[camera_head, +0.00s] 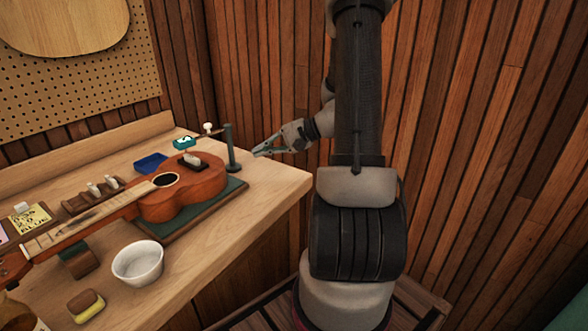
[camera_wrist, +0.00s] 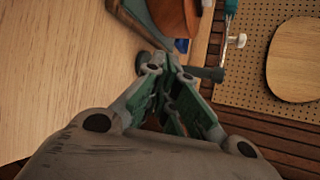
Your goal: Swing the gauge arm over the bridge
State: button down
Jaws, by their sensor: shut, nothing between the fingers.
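The ukulele (camera_head: 185,190) lies face up on a green mat (camera_head: 215,210), its dark bridge (camera_head: 195,164) carrying a pale piece. Beyond the body's right end stands a dark gauge post (camera_head: 231,150). A thin gauge arm with a white knob (camera_head: 208,128) runs left from it to a teal gauge head (camera_head: 184,143), which appears behind the bridge; its exact overlap is unclear. My gripper (camera_head: 258,152) is shut and empty, just right of the post. In the wrist view, the fingertips (camera_wrist: 172,60) are close to the post (camera_wrist: 208,74); contact is unclear. The knob (camera_wrist: 238,40) shows beyond.
A blue tray (camera_head: 151,163) sits behind the ukulele. A white bowl (camera_head: 137,263) and a yellow-and-brown block (camera_head: 86,305) are at the front. The bench's right corner (camera_head: 285,180) is bare. A plank wall (camera_head: 260,60) rises behind my arm.

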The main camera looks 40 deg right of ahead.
jog(key=s+g, duration=0.1)
jog(key=s, duration=0.1)
jog(key=s+a+n+g, duration=0.1)
jog(key=s+g, duration=0.1)
jog(key=s, duration=0.1)
jog(key=s+a+g+h, duration=0.1)
jog(key=s, duration=0.2)
jog(key=shift+s+a, duration=0.1)
jog(key=shift+a, duration=0.15)
jog(key=s+r+n+g+h, duration=0.2)
jog(key=s+n+g+h, duration=0.1)
jog(key=s, duration=0.5)
jog(key=shift+s+d+g+h, duration=0.2)
jog(key=shift+d+g+h, duration=0.1)
jog(key=shift+d+g, duration=0.1)
jog(key=shift+r, duration=0.1)
